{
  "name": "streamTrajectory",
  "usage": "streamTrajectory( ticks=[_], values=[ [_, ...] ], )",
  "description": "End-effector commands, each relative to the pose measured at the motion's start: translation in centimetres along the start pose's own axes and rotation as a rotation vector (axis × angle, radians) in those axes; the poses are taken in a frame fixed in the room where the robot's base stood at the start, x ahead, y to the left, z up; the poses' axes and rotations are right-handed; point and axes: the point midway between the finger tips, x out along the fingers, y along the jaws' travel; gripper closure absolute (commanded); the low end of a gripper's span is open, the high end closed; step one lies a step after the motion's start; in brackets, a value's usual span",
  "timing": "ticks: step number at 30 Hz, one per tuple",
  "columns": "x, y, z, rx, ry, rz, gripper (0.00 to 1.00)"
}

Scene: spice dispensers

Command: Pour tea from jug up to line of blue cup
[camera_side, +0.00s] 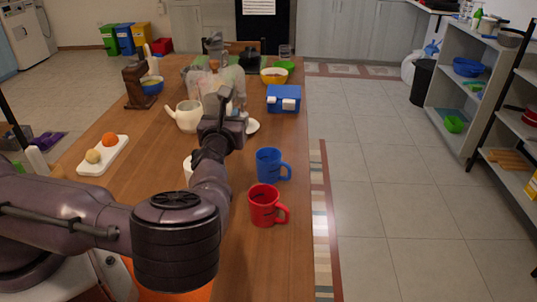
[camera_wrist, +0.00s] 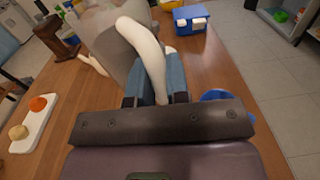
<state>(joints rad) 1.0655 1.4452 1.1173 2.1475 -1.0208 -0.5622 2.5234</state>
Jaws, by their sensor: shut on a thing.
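My gripper (camera_side: 226,108) is above the table's middle, shut on the pale handle (camera_wrist: 150,58) of a translucent grey jug. The jug (camera_wrist: 113,45) is at the fingertips in the wrist view, and shows partly behind my gripper in the side view (camera_side: 201,84). I cannot make out the tea in it or tell its exact tilt. The blue cup (camera_side: 269,165) stands upright on the table, to the right of and nearer than my gripper, apart from the jug. In the wrist view only part of the blue cup (camera_wrist: 214,95) shows past my gripper. Its line and contents are not clear.
A red cup (camera_side: 264,206) stands just nearer than the blue cup. A white teapot (camera_side: 186,117) is left of my gripper. A blue box (camera_side: 284,98) stands at right. A white board (camera_side: 104,156) with round items lies at left. Bowls stand at the back.

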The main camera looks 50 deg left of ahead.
Motion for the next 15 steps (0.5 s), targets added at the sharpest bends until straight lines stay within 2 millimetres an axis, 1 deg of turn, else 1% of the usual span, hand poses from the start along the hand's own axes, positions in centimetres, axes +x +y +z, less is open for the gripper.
streamTrajectory(
  ticks=[4, 8, 11, 12, 15],
  values=[
    [-1.7, -2.7, -0.2, -0.009, 0.001, -0.087, 1.00],
    [-4.5, -5.8, -0.9, -0.007, 0.002, -0.193, 1.00],
    [-7.1, -8.0, -1.6, -0.006, 0.002, -0.272, 1.00],
    [-8.2, -8.7, -1.9, -0.005, 0.002, -0.301, 1.00],
    [-11.2, -10.1, -2.6, -0.004, 0.002, -0.360, 1.00]
  ],
)
